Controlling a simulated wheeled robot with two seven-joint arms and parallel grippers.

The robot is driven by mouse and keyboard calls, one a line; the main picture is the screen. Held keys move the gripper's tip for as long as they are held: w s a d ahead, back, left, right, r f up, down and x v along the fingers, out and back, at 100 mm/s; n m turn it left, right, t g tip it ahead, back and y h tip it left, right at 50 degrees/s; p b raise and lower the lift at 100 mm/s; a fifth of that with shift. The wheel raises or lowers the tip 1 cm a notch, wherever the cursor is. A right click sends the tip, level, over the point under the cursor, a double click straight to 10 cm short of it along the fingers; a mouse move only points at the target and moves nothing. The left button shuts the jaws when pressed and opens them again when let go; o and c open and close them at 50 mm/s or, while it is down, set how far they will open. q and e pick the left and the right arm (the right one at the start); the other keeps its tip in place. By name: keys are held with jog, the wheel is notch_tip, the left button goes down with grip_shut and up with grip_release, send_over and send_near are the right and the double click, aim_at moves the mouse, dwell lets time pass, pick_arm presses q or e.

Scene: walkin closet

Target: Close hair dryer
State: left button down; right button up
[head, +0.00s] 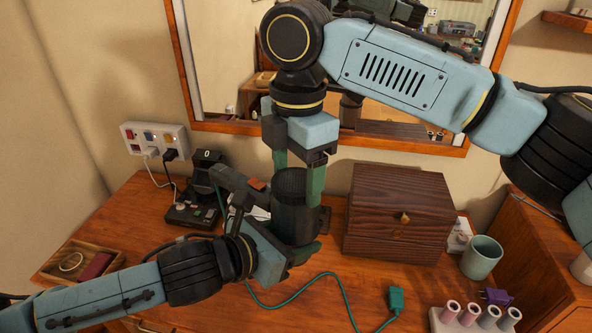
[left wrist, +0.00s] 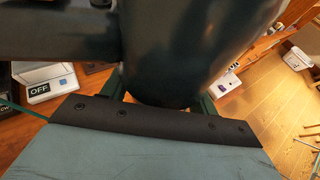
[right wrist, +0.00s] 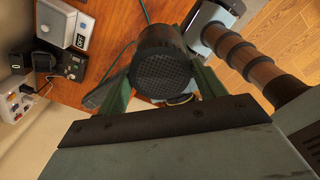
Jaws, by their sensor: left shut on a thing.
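The hair dryer (head: 296,210) is a dark cylinder held upright above the table, its round mesh end (right wrist: 163,70) facing up. A dark arm-like part, apparently its handle (head: 235,185), extends to the left in the head view. My left gripper (head: 283,243) is shut on the dryer's lower body; the dryer fills the middle of the left wrist view (left wrist: 180,50). My right gripper (head: 299,178) points down from above, its green fingers on either side of the mesh end, looking open with slight gaps. The dryer's far side is hidden.
A dark wooden box (head: 390,215) stands to the right, with a green cup (head: 481,258) beyond it. A black device (head: 205,175) and wooden tray (head: 84,262) are at the left. A green cord with a plug (head: 396,299) lies on the table front. A mirror is behind.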

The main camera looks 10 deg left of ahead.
jog(key=shift+c, duration=0.9)
jog(key=m, duration=0.3)
jog(key=shift+m, duration=0.4)
jog(key=m, duration=0.3)
jog(key=shift+m, duration=0.4)
jog(key=m, duration=0.7)
jog(key=shift+m, duration=0.4)
jog(key=o, duration=1.2)
jog(key=shift+c, duration=0.2)
notch_tip(320, 180, up, 12)
jog(key=shift+w, duration=0.1)
